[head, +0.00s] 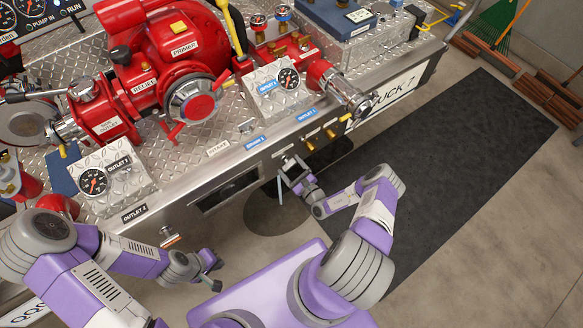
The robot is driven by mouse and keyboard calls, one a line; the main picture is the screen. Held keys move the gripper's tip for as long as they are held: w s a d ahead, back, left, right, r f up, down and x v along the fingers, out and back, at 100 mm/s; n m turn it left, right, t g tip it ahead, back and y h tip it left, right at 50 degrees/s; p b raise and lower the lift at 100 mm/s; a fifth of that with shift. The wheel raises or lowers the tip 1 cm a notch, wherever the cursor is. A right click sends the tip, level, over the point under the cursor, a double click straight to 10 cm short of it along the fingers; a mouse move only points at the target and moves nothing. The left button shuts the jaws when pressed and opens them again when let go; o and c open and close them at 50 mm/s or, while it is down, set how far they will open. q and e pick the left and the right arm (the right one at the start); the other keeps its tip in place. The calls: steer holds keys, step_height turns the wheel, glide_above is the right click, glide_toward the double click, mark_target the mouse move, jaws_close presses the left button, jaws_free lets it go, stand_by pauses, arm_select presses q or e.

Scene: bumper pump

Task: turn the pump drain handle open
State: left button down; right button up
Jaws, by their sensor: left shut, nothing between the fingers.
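The red pump (175,60) is mounted on the silver diamond-plate bumper. Brass and yellow fittings (330,133) stick out of the bumper's front face, under blue labels too small to read. My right gripper (286,172) is at the front face, left of these fittings. A thin grey bar hangs beside its fingers, and I cannot tell whether it is a handle or a finger. The drain handle cannot be picked out with certainty. My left gripper (216,284) is shut and empty, low in front of the bumper and apart from it.
Gauge panels (120,180) and a capped outlet (348,92) stand along the bumper edge. A dark mat (460,160) lies on the floor at right.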

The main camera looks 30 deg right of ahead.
steer(key=shift+o, duration=0.8)
steer(key=s+p, duration=0.1)
steer(key=s, duration=0.6)
steer(key=shift+s+d, duration=0.3)
